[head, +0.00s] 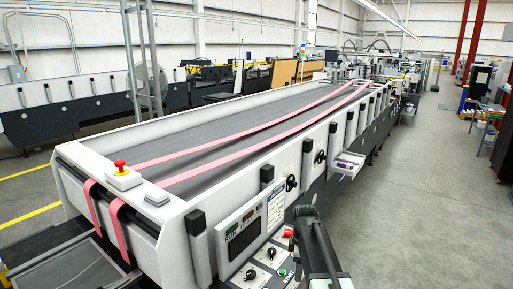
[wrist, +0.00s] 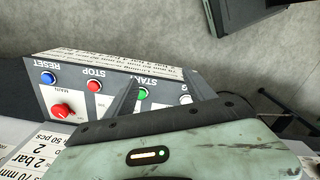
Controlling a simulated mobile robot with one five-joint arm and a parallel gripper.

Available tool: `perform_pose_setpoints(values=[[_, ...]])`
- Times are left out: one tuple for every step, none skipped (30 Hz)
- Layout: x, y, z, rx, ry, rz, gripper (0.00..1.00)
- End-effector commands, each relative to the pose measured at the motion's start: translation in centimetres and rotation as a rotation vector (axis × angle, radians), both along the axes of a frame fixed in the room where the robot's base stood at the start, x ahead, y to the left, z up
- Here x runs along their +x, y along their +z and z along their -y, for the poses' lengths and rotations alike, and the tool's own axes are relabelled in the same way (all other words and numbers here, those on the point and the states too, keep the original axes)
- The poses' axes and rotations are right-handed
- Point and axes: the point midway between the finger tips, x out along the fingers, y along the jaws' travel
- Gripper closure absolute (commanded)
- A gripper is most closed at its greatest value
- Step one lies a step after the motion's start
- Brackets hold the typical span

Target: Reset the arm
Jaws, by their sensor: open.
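My arm reaches up from the bottom of the head view, with its dark end (head: 308,228) beside the control panel (head: 262,265) of the folder gluer. In the wrist view my gripper (wrist: 160,82) is open, with its two dark fingers apart and nothing between them. Its pale green body fills the bottom of that view. Beyond the fingers the panel appears upside down, with a blue RESET button (wrist: 48,77), a red STOP button (wrist: 95,86), a green button (wrist: 143,94) and a red MAIN knob (wrist: 62,111). The left finger partly covers the panel.
The long folder gluer (head: 240,120) with pink belts runs away from me. A red emergency button (head: 120,165) sits on its near corner. A small tray (head: 347,165) sticks out from its side. The grey floor (head: 430,190) to the right is clear.

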Motion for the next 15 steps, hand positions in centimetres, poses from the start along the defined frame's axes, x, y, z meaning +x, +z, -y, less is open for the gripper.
perform_pose_setpoints(values=[[0.0,-1.3,0.1,0.0,-0.001,0.0,0.37],[0.0,-1.7,0.2,0.0,-0.002,0.0,0.37],[0.0,-2.1,0.3,0.0,-0.003,0.0,0.37],[-0.2,-2.5,0.3,0.0,-0.004,0.0,0.37],[-0.3,-2.9,0.4,0.0,-0.004,0.0,0.37],[-0.5,-3.5,0.4,0.0,-0.005,0.0,0.37],[-0.8,-3.9,0.5,0.0,-0.005,0.0,0.37],[-1.0,-4.4,0.5,0.0,-0.005,0.0,0.37],[-1.5,-5.1,0.5,0.0,-0.006,0.0,0.37],[-1.8,-5.6,0.5,0.0,-0.006,0.0,0.37],[-2.3,-6.3,0.6,0.0,-0.011,0.0,0.37],[-2.9,-7.0,0.6,0.0,-0.018,0.0,0.37],[-3.5,-7.7,0.6,0.0,-0.035,0.0,0.37],[-4.0,-8.3,0.6,0.0,-0.052,0.0,0.37],[-4.9,-9.2,0.6,0.001,-0.09,0.0,0.37]])
